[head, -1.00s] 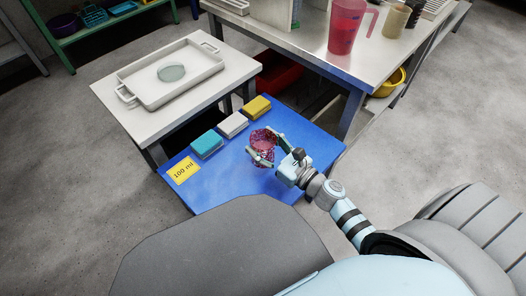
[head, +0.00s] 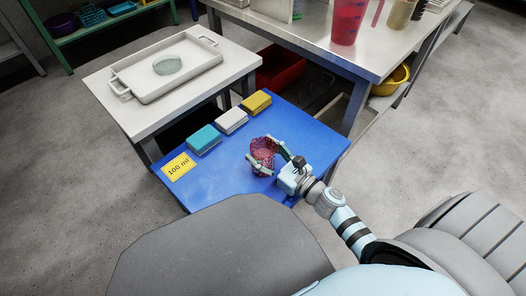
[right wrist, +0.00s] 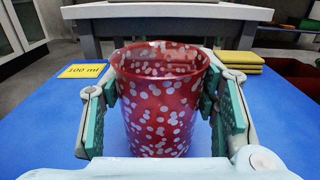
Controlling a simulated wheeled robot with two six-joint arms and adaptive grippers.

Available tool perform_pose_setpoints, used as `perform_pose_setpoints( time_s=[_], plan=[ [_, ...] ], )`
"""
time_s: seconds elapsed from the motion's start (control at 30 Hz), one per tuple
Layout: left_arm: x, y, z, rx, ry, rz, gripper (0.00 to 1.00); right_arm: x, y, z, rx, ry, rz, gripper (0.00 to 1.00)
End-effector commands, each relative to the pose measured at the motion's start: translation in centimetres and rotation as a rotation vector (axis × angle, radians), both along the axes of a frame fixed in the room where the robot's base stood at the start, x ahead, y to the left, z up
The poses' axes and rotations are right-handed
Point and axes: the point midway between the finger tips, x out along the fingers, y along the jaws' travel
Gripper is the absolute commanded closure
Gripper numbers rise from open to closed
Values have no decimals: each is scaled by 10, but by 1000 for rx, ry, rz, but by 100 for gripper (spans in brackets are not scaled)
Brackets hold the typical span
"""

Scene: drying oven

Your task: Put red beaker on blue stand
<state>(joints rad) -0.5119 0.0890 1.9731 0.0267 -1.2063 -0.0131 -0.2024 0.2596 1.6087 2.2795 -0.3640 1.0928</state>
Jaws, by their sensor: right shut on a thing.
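The red beaker (head: 263,152), dotted with pale spots, is upright over the blue stand (head: 225,178). In the right wrist view the beaker (right wrist: 163,105) fills the middle between the finger pads. My right gripper (head: 267,157) is shut on the beaker's sides. The beaker appears at or very close to the stand's blue top; I cannot tell whether its base touches, as the palm hides its bottom in the wrist view. My left gripper is not in view.
On the blue top are a yellow "100 ml" label (head: 178,167) and teal (head: 204,139), white (head: 231,121) and yellow (head: 256,103) blocks. A white table (head: 119,109) with a tray (head: 205,63) stands behind. A metal workbench (head: 320,48) stands at the back right.

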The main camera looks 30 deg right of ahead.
Motion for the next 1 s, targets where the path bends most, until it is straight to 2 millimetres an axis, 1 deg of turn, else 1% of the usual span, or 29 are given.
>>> perform_pose_setpoints(
  time_s=[0.37, 0.93, 0.97, 1.0],
  plan=[
    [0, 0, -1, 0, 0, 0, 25, 0, 0, 0, 0, -1, 0, 84],
    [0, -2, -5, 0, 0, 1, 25, 0, 0, -11, 1, 0, 1, 84],
    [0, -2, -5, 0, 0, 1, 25, 0, 0, -12, 0, -1, 1, 44],
    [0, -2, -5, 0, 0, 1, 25, 0, 0, -11, 0, -1, 1, 37]
  ],
)
